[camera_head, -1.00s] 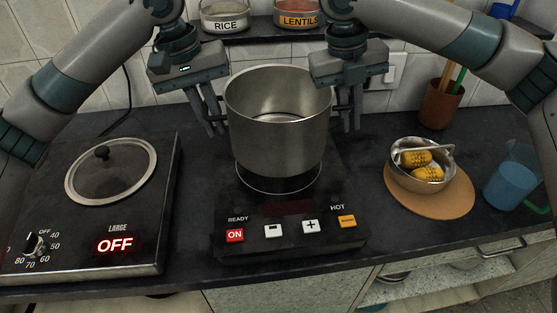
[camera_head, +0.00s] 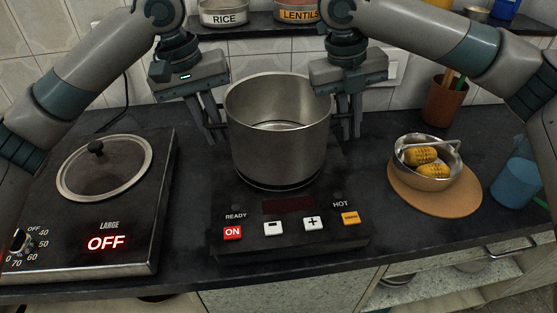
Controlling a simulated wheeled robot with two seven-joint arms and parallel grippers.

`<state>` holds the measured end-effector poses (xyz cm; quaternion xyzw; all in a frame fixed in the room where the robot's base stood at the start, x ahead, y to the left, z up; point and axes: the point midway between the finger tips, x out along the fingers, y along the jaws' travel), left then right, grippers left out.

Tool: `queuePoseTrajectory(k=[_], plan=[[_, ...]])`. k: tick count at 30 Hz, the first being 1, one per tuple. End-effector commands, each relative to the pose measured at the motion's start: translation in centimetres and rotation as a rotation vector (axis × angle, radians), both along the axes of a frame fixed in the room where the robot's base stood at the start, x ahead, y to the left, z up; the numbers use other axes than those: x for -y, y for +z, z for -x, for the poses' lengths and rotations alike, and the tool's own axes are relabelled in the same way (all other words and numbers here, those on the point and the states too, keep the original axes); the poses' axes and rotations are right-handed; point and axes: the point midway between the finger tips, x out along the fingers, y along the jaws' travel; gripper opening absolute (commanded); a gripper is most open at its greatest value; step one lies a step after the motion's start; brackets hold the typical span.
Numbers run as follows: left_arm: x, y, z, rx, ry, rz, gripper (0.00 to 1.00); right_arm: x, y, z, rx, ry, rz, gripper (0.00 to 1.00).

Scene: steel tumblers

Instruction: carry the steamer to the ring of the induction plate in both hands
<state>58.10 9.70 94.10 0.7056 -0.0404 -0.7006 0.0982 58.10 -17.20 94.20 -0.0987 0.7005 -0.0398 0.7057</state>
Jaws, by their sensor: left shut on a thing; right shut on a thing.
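The steamer (camera_head: 278,145) is a deep, open steel pot, upright and empty as far as I see into it. It is over the ring of the black induction plate (camera_head: 232,200), its base covering nearly all of the ring. I cannot tell for sure whether its base touches the plate. My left gripper (camera_head: 217,132) is shut at the steamer's left side, and my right gripper (camera_head: 350,126) is shut at its right side. The handles are mostly hidden by the fingers.
A large hot plate (camera_head: 140,220) with a glass lid (camera_head: 104,170) stands at left, reading OFF. At right, a steel bowl (camera_head: 428,181) of corn sits on a round board (camera_head: 435,204), beside a blue jug (camera_head: 515,187). A utensil pot (camera_head: 444,105) stands behind.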

Motion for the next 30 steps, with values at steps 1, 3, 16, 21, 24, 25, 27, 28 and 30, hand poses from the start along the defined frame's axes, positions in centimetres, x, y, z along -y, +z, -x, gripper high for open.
queuePoseTrajectory(k=[1, 3, 16, 21, 24, 25, 27, 28, 30], plan=[[-0.3, -0.4, -0.1, 0.000, 0.004, -0.005, 0.00, 0.3, -0.4, -0.1, 0.000, -0.005, 0.005, 0.00], [-0.3, -0.7, -0.1, 0.000, 0.004, -0.005, 0.00, 0.3, -0.7, -0.1, 0.001, -0.006, 0.005, 0.00], [-0.2, -1.3, 0.0, -0.001, 0.002, -0.003, 0.27, 0.2, -1.3, 0.0, 0.000, -0.003, 0.003, 0.27], [-0.1, -1.2, 0.0, 0.000, 0.001, -0.001, 0.27, 0.1, -1.2, 0.0, -0.001, -0.001, 0.001, 0.27], [0.0, -1.0, 0.0, 0.000, 0.001, -0.001, 0.27, 0.1, -1.0, 0.0, 0.000, -0.001, 0.001, 0.27], [0.0, -0.8, 0.0, 0.000, 0.001, 0.000, 0.27, 0.1, -0.8, 0.0, 0.000, -0.001, 0.001, 0.27], [0.0, -0.5, 0.0, 0.000, 0.000, 0.000, 0.27, 0.0, -0.5, 0.0, 0.000, -0.001, 0.001, 0.27], [0.0, -0.3, 0.0, 0.000, 0.000, 0.000, 0.27, 0.0, -0.3, 0.0, 0.000, -0.001, 0.001, 0.27], [0.0, 0.3, 0.0, 0.001, 0.000, 0.000, 0.27, 0.0, 0.3, 0.0, 0.000, 0.000, 0.000, 0.27]])
